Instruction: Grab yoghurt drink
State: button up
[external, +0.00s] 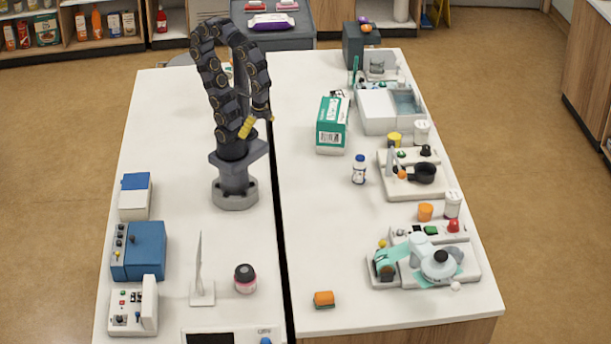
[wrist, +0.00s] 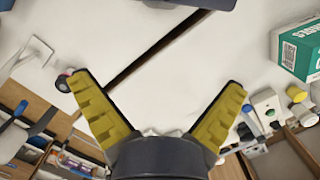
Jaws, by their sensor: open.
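A small white bottle with a blue cap and a printed label (external: 359,169), which looks like the yoghurt drink, stands upright on the right-hand white table in the external view. It is in front of the green and white carton (external: 332,125). I cannot pick the bottle out with certainty in the wrist view. My gripper (external: 250,127) is raised near my folded arm, to the left of the bottle and well apart from it. In the wrist view its yellow fingers (wrist: 156,86) are spread wide with nothing between them.
A pink jar with a dark lid (external: 245,279) and an orange block (external: 324,299) are near the front. Bench devices (external: 425,260) line the right edge. A blue and white box (external: 138,251) stands left. A dark gap separates the tables. The surface around the bottle is mostly clear.

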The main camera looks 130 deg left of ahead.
jog(key=c, duration=0.3)
jog(key=n+t+y, duration=0.4)
jog(key=n, duration=0.7)
send_over(362, 164)
jog(key=s, duration=0.3)
jog(key=f, duration=1.3)
jog(key=shift+w+f, duration=0.2)
jog(key=shift+x, duration=1.35)
jog(key=shift+d+x, duration=0.2)
jog(key=shift+x, duration=0.65)
jog(key=shift+d+x, duration=0.2)
jog(key=shift+x, duration=0.65)
jog(key=shift+d+x, duration=0.15)
jog(key=shift+x, duration=0.65)
